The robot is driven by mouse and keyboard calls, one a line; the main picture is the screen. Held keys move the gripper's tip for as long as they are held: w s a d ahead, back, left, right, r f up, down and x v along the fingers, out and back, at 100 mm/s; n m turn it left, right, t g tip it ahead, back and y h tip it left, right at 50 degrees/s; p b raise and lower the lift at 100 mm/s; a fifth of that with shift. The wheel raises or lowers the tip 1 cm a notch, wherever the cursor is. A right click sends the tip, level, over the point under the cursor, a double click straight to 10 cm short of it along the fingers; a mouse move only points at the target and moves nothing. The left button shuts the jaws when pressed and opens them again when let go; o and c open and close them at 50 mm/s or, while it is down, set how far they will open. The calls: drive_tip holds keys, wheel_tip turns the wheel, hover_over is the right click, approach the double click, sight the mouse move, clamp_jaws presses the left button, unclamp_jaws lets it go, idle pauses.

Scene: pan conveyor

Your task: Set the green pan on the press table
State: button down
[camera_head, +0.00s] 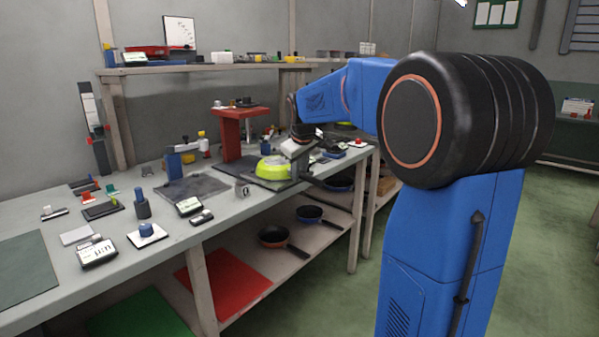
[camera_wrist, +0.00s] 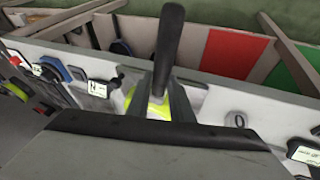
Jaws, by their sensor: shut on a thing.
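The green pan (camera_head: 271,169), bright yellow-green, is at the workbench, over or on a dark flat plate (camera_head: 262,183); I cannot tell whether it touches. My gripper (camera_head: 300,172) is at the pan's right side, shut on its handle. In the wrist view, the dark handle (camera_wrist: 168,45) stands between the fingers of my gripper (camera_wrist: 163,92), with a bit of green pan (camera_wrist: 150,108) behind them. Most of the pan is hidden there. No press table is clearly identifiable; a red stand (camera_head: 230,140) with a flat top stands behind the pan.
The grey workbench (camera_head: 215,222) holds a blue clamp-like device (camera_head: 175,160), a dark mat (camera_head: 192,189), a numbered block (camera_head: 242,189) and small labelled items. Two dark pans (camera_head: 272,237) (camera_head: 310,214) lie on the lower shelf beside a red sheet (camera_head: 235,280).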

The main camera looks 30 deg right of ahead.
drive_tip(key=shift+f, duration=0.2)
drive_tip(key=c, duration=1.5)
unclamp_jaws()
drive_tip(key=v, duration=1.7)
drive_tip(key=shift+r, duration=0.2)
drive_tip(key=s+a+f+m, duration=0.1)
drive_tip(key=s+a+f, duration=0.3)
drive_tip(key=s+f, duration=0.5)
drive_tip(key=s+a+f+m+y, duration=0.1)
drive_tip(key=s+a+f, duration=0.4)
drive_tip(key=s+f, duration=0.4)
drive_tip(key=s+a+f+m+y, duration=0.1)
drive_tip(key=s+a+f, duration=0.4)
drive_tip(key=s+f, duration=0.4)
drive_tip(key=shift+s+f, duration=0.2)
drive_tip(key=shift+s, duration=1)
drive_tip(key=shift+s+f, duration=0.2)
drive_tip(key=shift+s, duration=1.05)
